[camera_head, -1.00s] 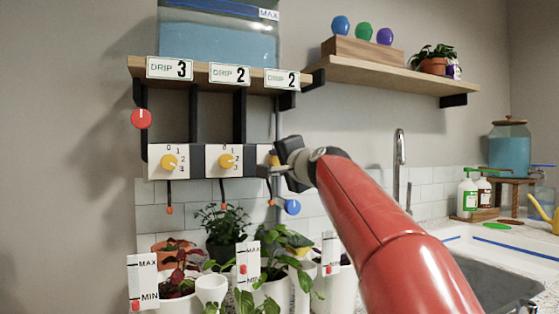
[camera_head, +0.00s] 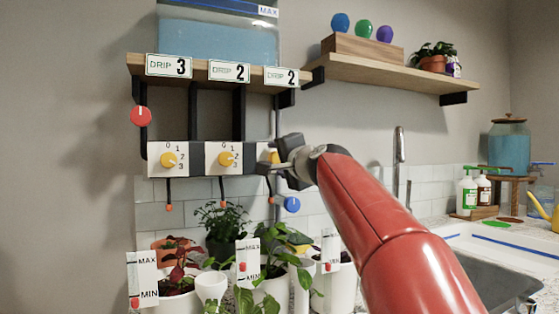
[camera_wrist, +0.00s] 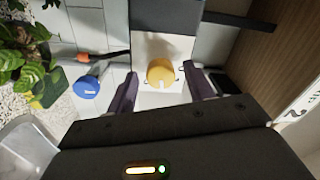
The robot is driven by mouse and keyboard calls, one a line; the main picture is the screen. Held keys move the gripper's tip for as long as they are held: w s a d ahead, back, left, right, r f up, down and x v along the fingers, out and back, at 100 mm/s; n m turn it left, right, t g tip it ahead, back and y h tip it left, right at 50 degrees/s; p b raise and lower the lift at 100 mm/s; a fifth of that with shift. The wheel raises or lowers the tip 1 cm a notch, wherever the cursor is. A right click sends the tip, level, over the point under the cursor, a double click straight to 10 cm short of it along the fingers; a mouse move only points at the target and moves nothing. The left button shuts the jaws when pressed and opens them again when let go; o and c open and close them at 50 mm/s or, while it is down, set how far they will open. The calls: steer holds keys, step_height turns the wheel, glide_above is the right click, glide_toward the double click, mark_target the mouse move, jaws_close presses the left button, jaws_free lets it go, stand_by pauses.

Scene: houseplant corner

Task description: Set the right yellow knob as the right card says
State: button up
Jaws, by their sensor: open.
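The right yellow knob (camera_head: 273,157) sits on the rightmost white panel, partly hidden by my gripper (camera_head: 275,154) in the head view. In the wrist view the knob (camera_wrist: 161,70) shows whole, with a pale mark on its near edge. My gripper (camera_wrist: 162,76) is open there, with one dark finger on each side of the knob and a visible gap at both sides. The panel's numbers are too small or hidden to read. The right card (camera_head: 281,77) on the shelf edge reads DRIP 2.
The middle knob (camera_head: 227,159) and left knob (camera_head: 169,160) are on panels to the left. A blue round knob (camera_head: 292,204) hangs below my gripper and shows in the wrist view (camera_wrist: 86,87). Potted plants (camera_head: 218,222) stand below. The shelf (camera_head: 208,70) overhangs the panels.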

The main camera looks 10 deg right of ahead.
steer(key=b+v, duration=0.2)
steer(key=v, duration=0.5)
steer(key=shift+s, duration=0.3)
